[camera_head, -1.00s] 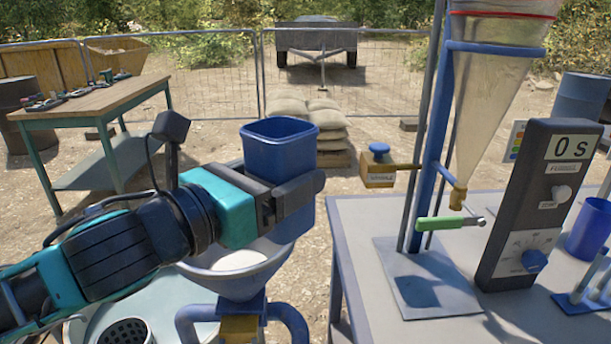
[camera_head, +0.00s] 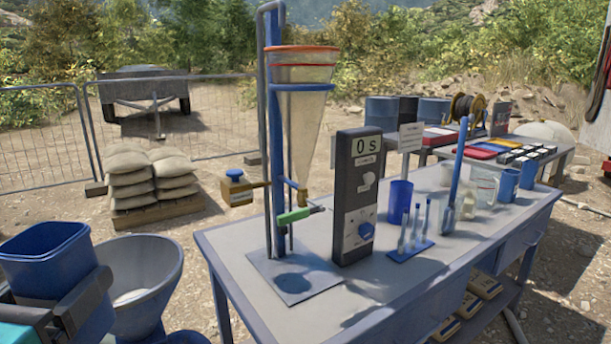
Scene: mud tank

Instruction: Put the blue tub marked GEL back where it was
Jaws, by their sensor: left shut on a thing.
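A blue square tub (camera_head: 48,262) is at the left edge of the view, held roughly upright in the air. My left gripper (camera_head: 85,298) is shut on it, with a dark finger across its near side. No GEL marking shows on the faces I see, and the tub's lower part is partly hidden by the gripper. The tub overlaps the left side of the grey-blue hopper (camera_head: 157,275), which has white material inside. My right gripper is not in view.
A grey table (camera_head: 400,290) carries a clear cone (camera_head: 297,120) on a blue stand, a dark timer box (camera_head: 357,195) reading 0 s, a blue cup (camera_head: 400,202) and a rack (camera_head: 410,248). Sandbags (camera_head: 150,178) lie behind.

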